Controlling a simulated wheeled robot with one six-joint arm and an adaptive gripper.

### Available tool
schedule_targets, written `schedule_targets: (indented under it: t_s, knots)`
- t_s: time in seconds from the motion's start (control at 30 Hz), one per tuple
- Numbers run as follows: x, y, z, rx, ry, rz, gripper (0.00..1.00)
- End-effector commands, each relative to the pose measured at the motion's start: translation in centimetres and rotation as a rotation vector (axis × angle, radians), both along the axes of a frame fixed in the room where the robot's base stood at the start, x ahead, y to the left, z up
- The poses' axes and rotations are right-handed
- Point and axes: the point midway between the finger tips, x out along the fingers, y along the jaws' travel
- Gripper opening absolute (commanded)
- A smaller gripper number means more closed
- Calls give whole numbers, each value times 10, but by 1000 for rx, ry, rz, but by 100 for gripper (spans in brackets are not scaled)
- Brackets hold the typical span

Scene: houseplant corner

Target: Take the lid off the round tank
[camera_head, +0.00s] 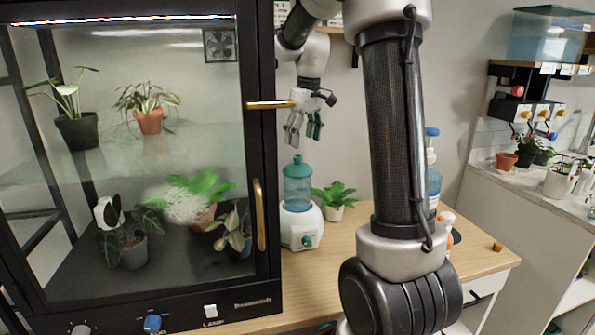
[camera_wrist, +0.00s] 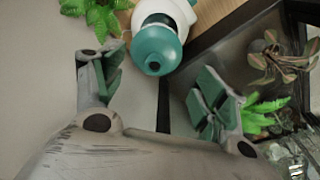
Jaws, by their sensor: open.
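The round tank (camera_head: 297,192) is translucent blue-green and sits upright on a white base (camera_head: 300,228) with a dial, on the wooden table. Its teal lid (camera_head: 297,168) with a small neck is on top of it. The lid also shows in the wrist view (camera_wrist: 154,48), at the upper middle beyond my fingertips. My gripper (camera_head: 302,134) is above the lid, apart from it, with fingers pointing down. In the wrist view my gripper (camera_wrist: 158,82) has its green-padded fingers spread wide with nothing between them.
A black-framed glass cabinet (camera_head: 262,130) with potted plants and brass handles stands close on the left. A small potted plant (camera_head: 335,200) is just right of the tank. A blue bottle (camera_head: 433,185) stands farther right, partly behind my arm. The wooden table (camera_head: 335,262) is clear in front.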

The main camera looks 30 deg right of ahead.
Motion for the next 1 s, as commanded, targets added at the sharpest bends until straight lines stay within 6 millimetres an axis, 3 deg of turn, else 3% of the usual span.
schedule_targets:
  t_s: [0.53, 0.87, 1.0]
  knots:
    - [19, 4, -72, 2, 8, 6, 73]
    - [20, 4, -79, 1, 5, 5, 73]
    - [20, 4, -79, 1, 5, 5, 47]
